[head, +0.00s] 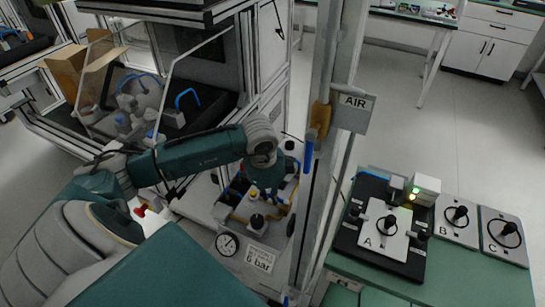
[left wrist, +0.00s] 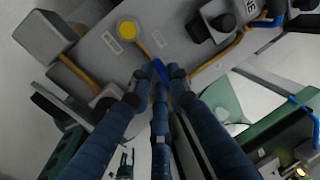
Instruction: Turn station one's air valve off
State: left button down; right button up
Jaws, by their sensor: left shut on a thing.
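In the left wrist view, a valve lever with a yellow round hub (left wrist: 127,30) and a yellow stem ends in a blue grip (left wrist: 160,70). It sits on a grey plate with small labels. My left gripper (left wrist: 158,78) is shut on the blue grip, with its dark blue fingers around it. In the head view my left gripper (head: 267,188) reaches down among fittings behind the column, and the lever is hard to make out there. An AIR sign (head: 355,112) hangs on the column, beside a separate blue handle (head: 309,155). My right gripper is out of view.
A metal column (head: 318,190) stands just right of my left gripper. A round gauge (head: 227,243) and a 6 bar label (head: 260,259) are below it. A green bench (head: 440,285) with plates A, B and C is at the right. A cabinet with a clear shield is behind.

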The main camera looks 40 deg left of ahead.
pick_arm(q)
jog(key=shift+s+n, duration=0.2)
jog(key=shift+n, duration=0.3)
jog(key=c, duration=1.6)
grip_release()
jog(key=shift+c, duration=0.2)
notch_tip(320, 180, up, 12)
jog(key=s, duration=0.2)
jog(key=shift+s+d, duration=0.15)
jog(key=shift+d, duration=0.2)
jog(key=shift+f, duration=0.15)
